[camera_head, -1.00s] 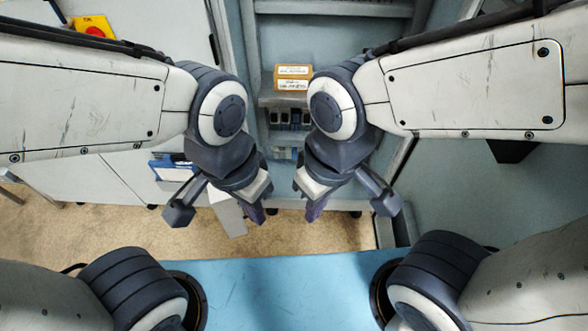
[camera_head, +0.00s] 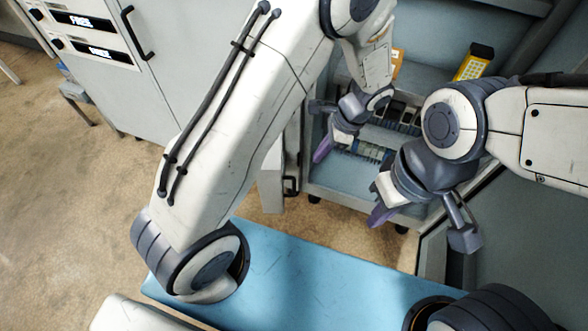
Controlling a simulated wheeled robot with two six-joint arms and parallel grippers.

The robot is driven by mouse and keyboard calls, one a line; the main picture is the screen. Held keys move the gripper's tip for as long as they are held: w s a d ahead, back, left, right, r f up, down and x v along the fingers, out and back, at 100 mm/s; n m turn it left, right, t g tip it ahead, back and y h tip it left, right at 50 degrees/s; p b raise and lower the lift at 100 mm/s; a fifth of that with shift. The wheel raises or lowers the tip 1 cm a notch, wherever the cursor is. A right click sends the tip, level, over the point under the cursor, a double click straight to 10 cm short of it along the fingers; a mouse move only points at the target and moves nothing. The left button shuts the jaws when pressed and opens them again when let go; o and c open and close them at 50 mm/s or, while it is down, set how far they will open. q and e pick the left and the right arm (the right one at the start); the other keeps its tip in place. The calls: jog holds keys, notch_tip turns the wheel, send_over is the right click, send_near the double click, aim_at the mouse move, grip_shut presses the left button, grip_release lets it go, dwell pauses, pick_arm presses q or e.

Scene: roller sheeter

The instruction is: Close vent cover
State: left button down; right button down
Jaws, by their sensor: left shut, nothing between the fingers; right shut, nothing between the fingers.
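I cannot make out a vent cover for certain in the head view. My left gripper (camera_head: 322,150) is shut and empty, its purple fingertips in front of the open grey-blue cabinet (camera_head: 335,177). My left arm rises from the lower left, bends at the top and hangs down to that gripper. My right gripper (camera_head: 379,214) is shut and empty, lower and further right, near the cabinet's lower front edge. My arms hide much of the cabinet's inside and its upper left part.
Inside the cabinet are a row of dark components (camera_head: 404,115) and a yellow keypad device (camera_head: 475,62). An orange box (camera_head: 397,62) is partly hidden. A pale cabinet with a black handle (camera_head: 138,32) stands at the left. Tan floor (camera_head: 60,180) is open at the left.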

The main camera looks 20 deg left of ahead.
aim_at(279, 162)
pick_arm(q)
jog(key=s+a+f+b, duration=0.1)
jog(key=s+a+f, duration=0.1)
jog(key=a+f, duration=0.5)
jog(key=shift+d+x, duration=0.2)
jog(key=shift+x, duration=0.95)
jog(key=shift+s+f, duration=0.1)
jog(key=shift+s, duration=0.05)
